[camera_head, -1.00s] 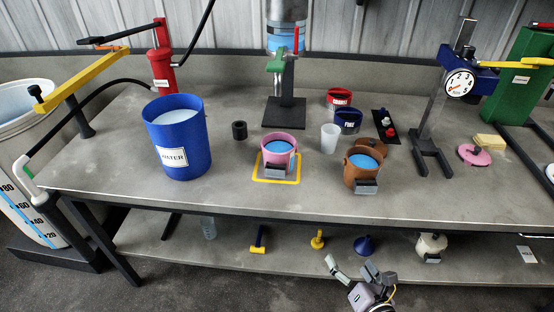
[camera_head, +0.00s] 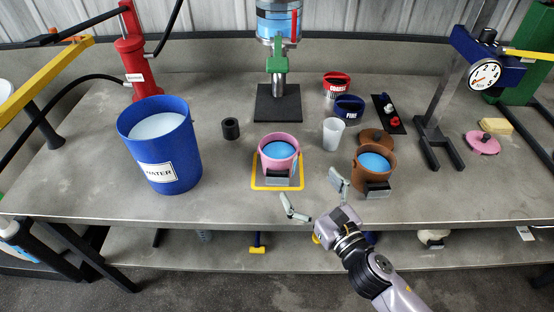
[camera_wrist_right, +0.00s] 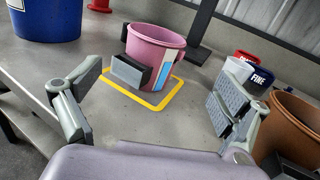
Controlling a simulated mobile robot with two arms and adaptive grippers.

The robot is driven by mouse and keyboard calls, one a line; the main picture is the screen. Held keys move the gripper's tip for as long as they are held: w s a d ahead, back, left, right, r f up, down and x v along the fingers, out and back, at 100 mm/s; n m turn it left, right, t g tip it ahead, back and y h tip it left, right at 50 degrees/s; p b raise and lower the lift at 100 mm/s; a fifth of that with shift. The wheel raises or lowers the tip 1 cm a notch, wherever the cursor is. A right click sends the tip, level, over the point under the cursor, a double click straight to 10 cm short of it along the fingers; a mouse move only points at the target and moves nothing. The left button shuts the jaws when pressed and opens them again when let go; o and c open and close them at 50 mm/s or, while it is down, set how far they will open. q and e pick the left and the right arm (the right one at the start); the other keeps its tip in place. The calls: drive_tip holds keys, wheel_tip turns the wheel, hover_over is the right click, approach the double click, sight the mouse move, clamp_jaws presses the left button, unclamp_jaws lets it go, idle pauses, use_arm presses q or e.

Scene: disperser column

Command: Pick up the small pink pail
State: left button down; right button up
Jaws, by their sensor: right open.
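The small pink pail (camera_head: 277,164) stands upright inside a yellow square outline (camera_head: 270,187) on the table, with blue liquid in it and a grey block-like handle at its front. In the right wrist view the pail (camera_wrist_right: 152,47) is ahead, its dark handle block facing me. My right gripper (camera_head: 314,200) is open and empty, in front of the pail and a little to its right, by the table's front edge. Its two fingers, also in the wrist view (camera_wrist_right: 152,105), are spread wide with the pail beyond them, not touching. My left gripper is not in view.
A brown pail (camera_head: 374,171) stands close to the right of my right gripper. A large blue water bucket (camera_head: 160,148) is at the left. A white cup (camera_head: 333,134) and the green-valved dispenser stand (camera_head: 279,104) are behind the pink pail.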

sight(289, 160)
drive_tip(key=x, duration=0.4)
drive_tip(key=shift+r, duration=0.15)
drive_tip(key=x, duration=0.3)
drive_tip(key=shift+p, duration=0.3)
drive_tip(key=shift+w+a, duration=0.25)
drive_tip(key=shift+w, duration=0.15)
drive_tip(key=shift+w+a, duration=0.2)
drive_tip(key=shift+w, duration=0.05)
drive_tip(key=x, duration=0.3)
drive_tip(key=shift+w+a+f, duration=0.2)
drive_tip(key=shift+a+f, duration=0.1)
drive_tip(key=shift+a, duration=0.05)
drive_tip(key=shift+w+a+p, duration=0.15)
drive_tip(key=shift+w+p, duration=0.15)
drive_tip(key=shift+w, duration=0.05)
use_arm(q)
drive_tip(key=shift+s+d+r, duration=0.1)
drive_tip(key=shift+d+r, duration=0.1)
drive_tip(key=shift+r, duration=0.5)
use_arm(e)
drive_tip(key=c, duration=1.6)
drive_tip(key=shift+c, duration=1)
